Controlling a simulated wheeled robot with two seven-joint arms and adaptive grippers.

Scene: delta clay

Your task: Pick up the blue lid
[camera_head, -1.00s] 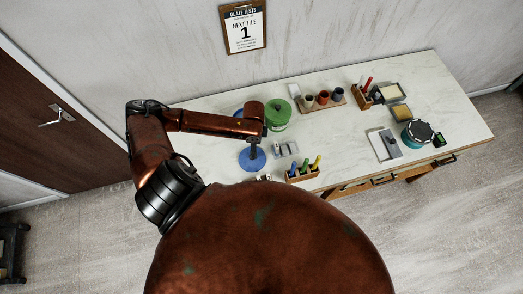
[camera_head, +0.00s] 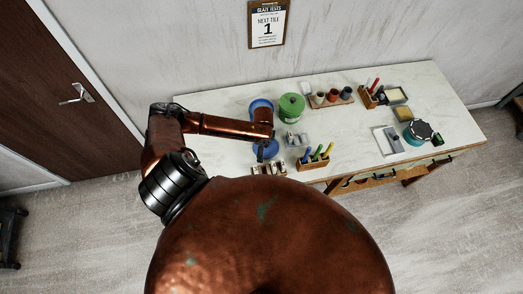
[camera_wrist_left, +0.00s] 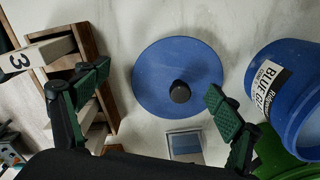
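The blue lid (camera_wrist_left: 165,60) lies flat on the white tabletop, a round disc with a dark knob (camera_wrist_left: 180,92) facing up. In the head view the lid (camera_head: 271,149) is partly hidden behind my left gripper (camera_head: 261,152). In the left wrist view my left gripper (camera_wrist_left: 157,93) is open and empty. Its green-padded fingers stand apart on either side of the lid, with the knob between them, nearer the right finger. I cannot tell the exact height above the lid. My right gripper is not in view.
An open blue jar (camera_wrist_left: 280,95) with a glaze label stands right of the lid; a green jar (camera_head: 291,107) is beside it. A wooden rack (camera_wrist_left: 97,60) with a tile marked 3 stands left. A small grey-blue item (camera_wrist_left: 185,146) and a pen holder (camera_head: 313,163) are near.

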